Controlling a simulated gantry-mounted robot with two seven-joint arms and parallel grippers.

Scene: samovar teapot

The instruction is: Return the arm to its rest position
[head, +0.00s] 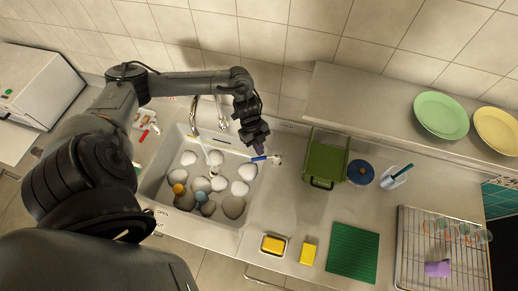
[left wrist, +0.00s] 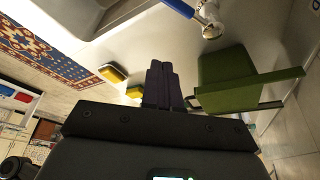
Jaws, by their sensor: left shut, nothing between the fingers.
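My left arm reaches in from the left over the sink. Its gripper (head: 260,143) points down near the sink's right back edge, just behind a blue-handled lever (head: 262,158). I cannot tell from the head view whether it touches the lever. In the left wrist view the two dark fingers (left wrist: 162,84) are together with nothing between them. The blue handle (left wrist: 178,7) shows at the top of that view, apart from the fingers. My right gripper is in neither view.
The sink (head: 232,222) holds several pale plates or stones under a curved tap (head: 205,152). A green bin (head: 325,160) stands right of the gripper, also close in the wrist view (left wrist: 228,68). A shelf (head: 385,92) runs along the back wall. Counter around the green mat (head: 353,253) is partly clear.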

